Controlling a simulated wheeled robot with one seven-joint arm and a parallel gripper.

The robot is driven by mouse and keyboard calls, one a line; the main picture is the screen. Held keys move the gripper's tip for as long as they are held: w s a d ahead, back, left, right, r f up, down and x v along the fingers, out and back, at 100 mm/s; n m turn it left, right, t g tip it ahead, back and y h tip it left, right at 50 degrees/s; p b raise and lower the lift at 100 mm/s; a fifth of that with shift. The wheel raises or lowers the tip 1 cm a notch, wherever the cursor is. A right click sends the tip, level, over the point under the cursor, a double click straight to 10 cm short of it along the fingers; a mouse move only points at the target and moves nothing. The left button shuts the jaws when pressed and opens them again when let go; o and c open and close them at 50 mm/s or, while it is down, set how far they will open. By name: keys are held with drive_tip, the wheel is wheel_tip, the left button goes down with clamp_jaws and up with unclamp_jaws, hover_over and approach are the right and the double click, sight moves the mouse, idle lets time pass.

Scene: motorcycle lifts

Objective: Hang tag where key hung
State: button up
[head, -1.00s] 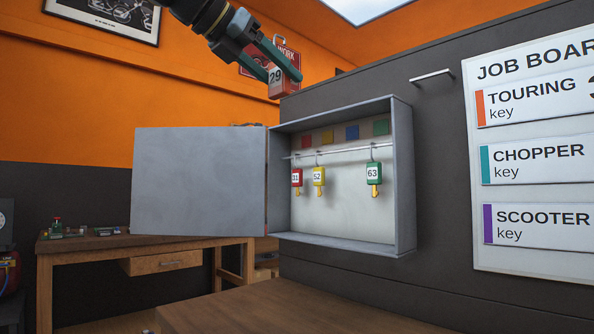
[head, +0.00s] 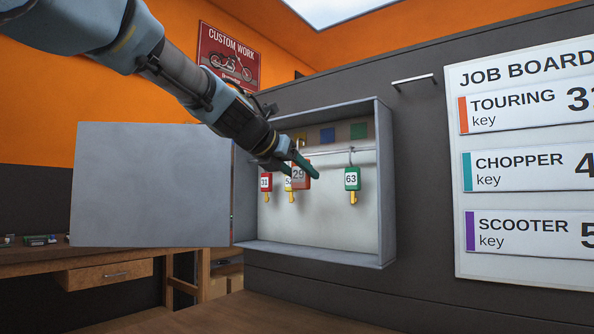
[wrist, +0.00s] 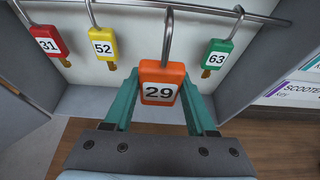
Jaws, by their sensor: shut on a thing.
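An orange tag numbered 29 (head: 300,175) is held between the green fingers of my gripper (head: 304,168), in front of the open key cabinet (head: 388,190). In the wrist view the tag (wrist: 161,83) faces me upright, with a metal hook (wrist: 168,35) rising from its top. I cannot tell whether that hook touches the rail (head: 335,151). Red key tag 31 (wrist: 47,42) and yellow key tag 52 (wrist: 102,42) hang left of it. Green key tag 63 (wrist: 216,55) hangs right of it. The stretch between 52 and 63 has no other tag.
Blue (head: 327,135) and green (head: 358,131) squares mark the cabinet's back above the rail. The cabinet door (head: 150,185) stands open to the left. A job board (head: 520,160) is on the wall at right. A wooden bench (head: 110,272) stands at left.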

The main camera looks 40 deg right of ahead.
drive_tip(key=shift+w+d+r+p, duration=0.1)
drive_tip(key=shift+w+d+p, duration=0.3)
drive_tip(key=shift+d, duration=0.9)
drive_tip(key=shift+w+d+f+p, duration=0.1)
drive_tip(key=shift+w+d+p, duration=0.15)
drive_tip(key=shift+d+p, duration=0.75)
drive_tip(key=shift+w+d+r+p, duration=0.15)
drive_tip(key=shift+w+d, duration=0.15)
drive_tip(key=shift+d, duration=1.35)
drive_tip(key=shift+f+b, duration=0.35)
drive_tip(key=shift+f, duration=0.25)
drive_tip(key=o, duration=1.4)
drive_tip(key=shift+c, duration=0.2)
drive_tip(key=shift+a, duration=0.15)
drive_tip(key=b+v, duration=0.1)
drive_tip(key=v, duration=0.9)
drive_tip(key=shift+a+r, duration=0.15)
drive_tip(key=shift+a, duration=0.1)
